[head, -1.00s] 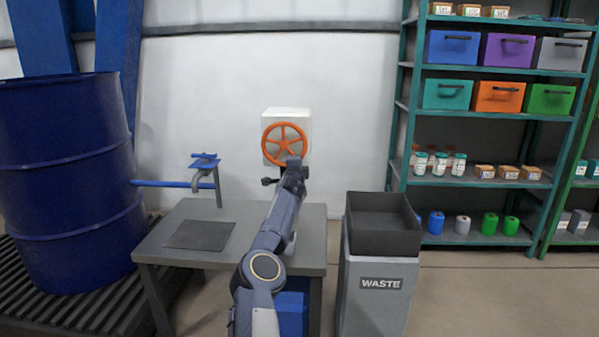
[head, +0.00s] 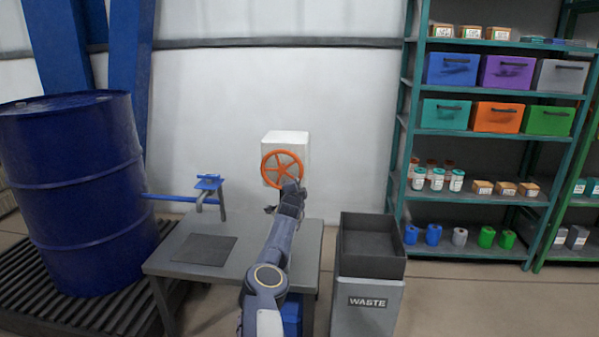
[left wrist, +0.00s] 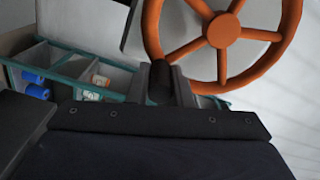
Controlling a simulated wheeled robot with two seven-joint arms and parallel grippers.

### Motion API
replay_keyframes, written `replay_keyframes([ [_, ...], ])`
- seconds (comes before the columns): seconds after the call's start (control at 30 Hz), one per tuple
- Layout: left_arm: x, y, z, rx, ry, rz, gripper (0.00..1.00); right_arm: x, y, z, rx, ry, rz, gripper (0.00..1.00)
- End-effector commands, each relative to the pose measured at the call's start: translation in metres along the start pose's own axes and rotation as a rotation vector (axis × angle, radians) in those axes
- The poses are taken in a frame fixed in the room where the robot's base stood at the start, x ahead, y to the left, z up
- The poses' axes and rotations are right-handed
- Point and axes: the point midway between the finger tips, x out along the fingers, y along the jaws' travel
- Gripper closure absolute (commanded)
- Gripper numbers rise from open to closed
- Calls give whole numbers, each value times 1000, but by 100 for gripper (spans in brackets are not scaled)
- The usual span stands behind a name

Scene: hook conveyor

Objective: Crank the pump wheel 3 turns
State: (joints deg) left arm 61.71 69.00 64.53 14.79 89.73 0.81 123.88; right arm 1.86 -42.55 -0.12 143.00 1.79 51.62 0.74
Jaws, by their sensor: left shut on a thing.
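The orange pump wheel (head: 282,153) with its spokes is mounted on the front of a white box (head: 290,143) by the wall. In the left wrist view the wheel's rim and hub (left wrist: 222,30) fill the upper right. My left gripper (head: 291,186) is at the wheel's lower right edge. It is shut on a dark handle (left wrist: 160,82) at the rim's lower left in the wrist view. My arm hides part of the wheel's lower rim in the head view. My right gripper is not in view.
A grey table (head: 240,275) stands below the wheel, with a dark mat (head: 204,250) and a blue-handled clamp-like fixture (head: 209,185) on its left. A blue drum (head: 75,190) is at far left. A waste bin (head: 367,301) and a stocked shelf (head: 480,198) stand to the right.

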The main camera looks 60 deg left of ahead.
Motion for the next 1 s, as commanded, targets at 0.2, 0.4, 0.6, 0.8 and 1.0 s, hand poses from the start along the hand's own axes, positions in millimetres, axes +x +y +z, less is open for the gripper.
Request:
replay_keyframes([
  [0.2,0,-16,-1,-47,-1,-18,100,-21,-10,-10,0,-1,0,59],
  [0.4,0,-17,-1,-97,0,-19,100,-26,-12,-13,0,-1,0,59],
  [0.6,0,-17,-1,-150,-1,-17,100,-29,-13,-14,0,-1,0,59],
  [0.8,0,-19,-4,-202,1,-13,100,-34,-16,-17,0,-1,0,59],
  [1.0,-1,-23,-12,-251,12,-3,100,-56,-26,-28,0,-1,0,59],
])
